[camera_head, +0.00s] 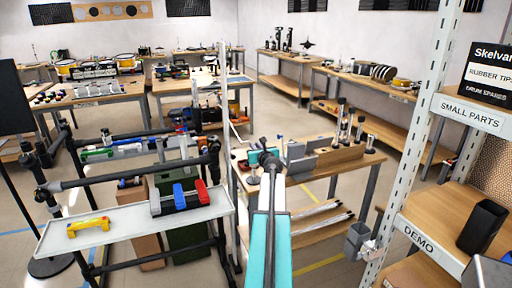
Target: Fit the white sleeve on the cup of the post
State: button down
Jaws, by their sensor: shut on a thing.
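My teal and white arm reaches forward from the bottom centre. My gripper (268,158) is at its far end, over the near-left part of the wooden table (318,166). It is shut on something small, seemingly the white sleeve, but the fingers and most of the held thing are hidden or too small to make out. Several slim dark posts with pale parts stand at the table's right side, one of them a short post (370,143) near the right edge. I cannot tell which post has the cup, and the gripper looks apart from them.
Grey and wooden upright panels (340,155) stand on the table right of my gripper. A white tray (120,226) on a black frame is to the left. A shelf rack (410,150) with a grey bin (357,236) rises close on the right.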

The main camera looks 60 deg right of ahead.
notch_tip(320, 180, down, 6)
jog(key=b, duration=0.4)
jog(key=shift+f, duration=0.15)
dwell(0.8)
dwell(0.4)
jog(key=c, duration=1.7)
grip_release()
jog(key=shift+s+a, duration=0.15)
jog(key=shift+b+v, duration=0.55)
jog(key=shift+v, duration=6.1)
